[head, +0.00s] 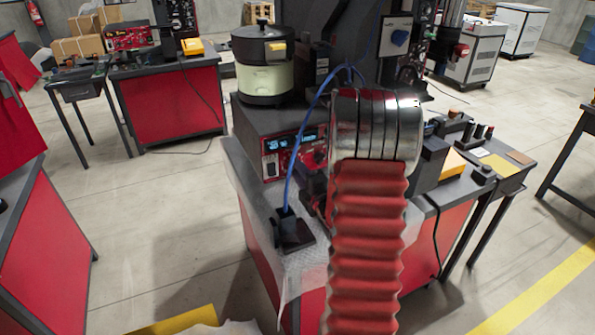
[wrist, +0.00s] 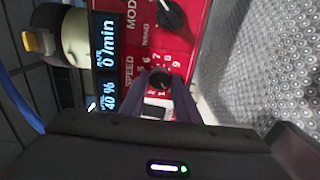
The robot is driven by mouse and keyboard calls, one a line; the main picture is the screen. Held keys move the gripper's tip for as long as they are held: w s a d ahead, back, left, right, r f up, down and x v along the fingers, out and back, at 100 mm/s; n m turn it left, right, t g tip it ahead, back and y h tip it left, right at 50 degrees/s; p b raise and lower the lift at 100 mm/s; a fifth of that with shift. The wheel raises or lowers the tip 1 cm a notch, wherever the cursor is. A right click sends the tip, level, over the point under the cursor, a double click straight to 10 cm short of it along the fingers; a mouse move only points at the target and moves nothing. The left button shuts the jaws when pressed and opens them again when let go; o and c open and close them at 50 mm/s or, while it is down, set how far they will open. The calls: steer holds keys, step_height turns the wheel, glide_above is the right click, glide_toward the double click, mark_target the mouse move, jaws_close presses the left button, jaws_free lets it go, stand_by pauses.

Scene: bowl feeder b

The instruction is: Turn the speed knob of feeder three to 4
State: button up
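The speed knob (wrist: 160,80) is a small dark round knob on a red panel (wrist: 193,30) in the wrist view. Printed numbers ring it and SPEED is written beside it. My gripper (wrist: 161,82) has one dark finger on each side of the knob, close against it with no clear gap. The knob's pointer is too small to read. The display (wrist: 106,60) beside it shows 40 % and 0 /min. In the head view the feeder (head: 262,60) stands on its control box (head: 258,122), and my arm hides part of the panel.
A larger MODE knob (wrist: 172,14) sits above the speed knob in the wrist view. A blue cable (head: 296,160) runs down past the panel to a dark block (head: 291,232) on the bench. Other red benches (head: 170,105) stand further back.

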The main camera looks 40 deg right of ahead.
steer(key=c, duration=0.6)
steer(key=shift+f+m, duration=0.1)
steer(key=shift+m, duration=0.4)
steer(key=m, duration=2.3)
steer(key=shift+s+f, duration=0.1)
steer(key=shift+f, duration=0.1)
